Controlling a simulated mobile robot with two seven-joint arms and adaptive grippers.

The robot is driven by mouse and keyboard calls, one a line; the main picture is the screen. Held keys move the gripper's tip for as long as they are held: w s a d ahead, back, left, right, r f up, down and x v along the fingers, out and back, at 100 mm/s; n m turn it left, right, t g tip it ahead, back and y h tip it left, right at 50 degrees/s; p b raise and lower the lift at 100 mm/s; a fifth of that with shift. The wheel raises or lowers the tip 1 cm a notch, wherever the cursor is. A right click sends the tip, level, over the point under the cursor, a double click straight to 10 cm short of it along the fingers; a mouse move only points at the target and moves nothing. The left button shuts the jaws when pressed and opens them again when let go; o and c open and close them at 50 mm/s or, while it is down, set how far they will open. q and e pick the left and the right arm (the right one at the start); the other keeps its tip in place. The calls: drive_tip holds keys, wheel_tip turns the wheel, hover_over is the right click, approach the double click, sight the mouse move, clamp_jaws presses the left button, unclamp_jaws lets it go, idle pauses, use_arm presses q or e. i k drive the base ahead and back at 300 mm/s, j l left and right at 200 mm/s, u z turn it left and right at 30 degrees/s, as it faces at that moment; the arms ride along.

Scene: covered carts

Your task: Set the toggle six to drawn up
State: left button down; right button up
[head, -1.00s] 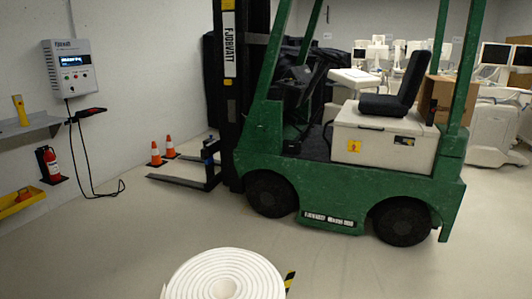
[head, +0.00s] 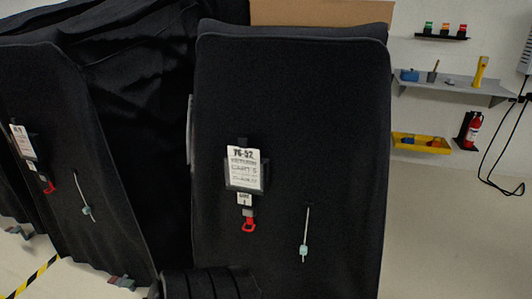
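Two carts under black covers stand close in front of me. The nearer cover (head: 290,100) has a thin pale cord with a light green toggle (head: 304,250) near its lower end. The cover at the left (head: 40,90) has a similar cord and toggle (head: 87,210). I cannot tell which toggle is six. Neither of my grippers shows.
A red hook-like tag (head: 249,226) hangs below the nearer card. A black ribbed object (head: 210,284) is at the bottom edge. A wall shelf (head: 455,86), yellow tray (head: 420,144) and fire extinguisher (head: 470,130) are at the right. Open floor (head: 450,240) lies at the lower right.

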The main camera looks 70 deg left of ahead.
sight(304, 250)
drive_tip(key=j+u, duration=0.2)
drive_tip(key=u, duration=1.6)
drive_tip(key=k+j, duration=0.05)
